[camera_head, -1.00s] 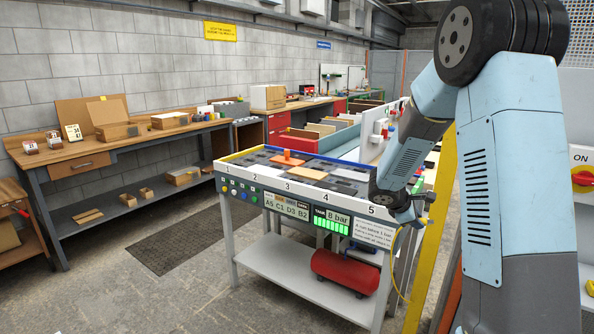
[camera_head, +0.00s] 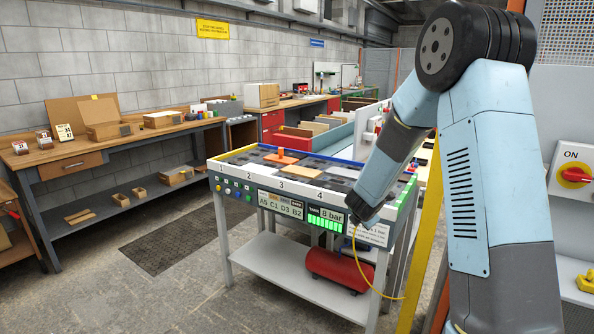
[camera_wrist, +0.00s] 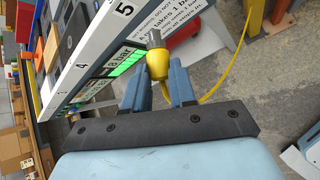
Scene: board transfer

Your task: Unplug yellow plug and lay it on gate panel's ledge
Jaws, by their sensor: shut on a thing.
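My gripper (camera_wrist: 160,84) is shut on the yellow plug (camera_wrist: 157,66) in the wrist view, one blue-grey finger on each side of it. The plug's grey metal end (camera_wrist: 154,40) shows bare, beside the board table's numbered front edge. I see no socket around it. A yellow cable (camera_wrist: 214,88) runs from the plug to the right. In the head view the cable (camera_head: 364,262) hangs below my wrist, where the fingers and plug are hard to make out. A grey panel with an ON switch (camera_head: 573,174) stands at the right, with a pale ledge (camera_head: 567,272) below it.
A yellow object (camera_head: 587,283) lies on that ledge. A yellow post (camera_head: 424,240) stands between the board table (camera_head: 290,262) and my arm. A red tank (camera_head: 338,270) sits on the table's lower shelf. The floor at the left front is clear.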

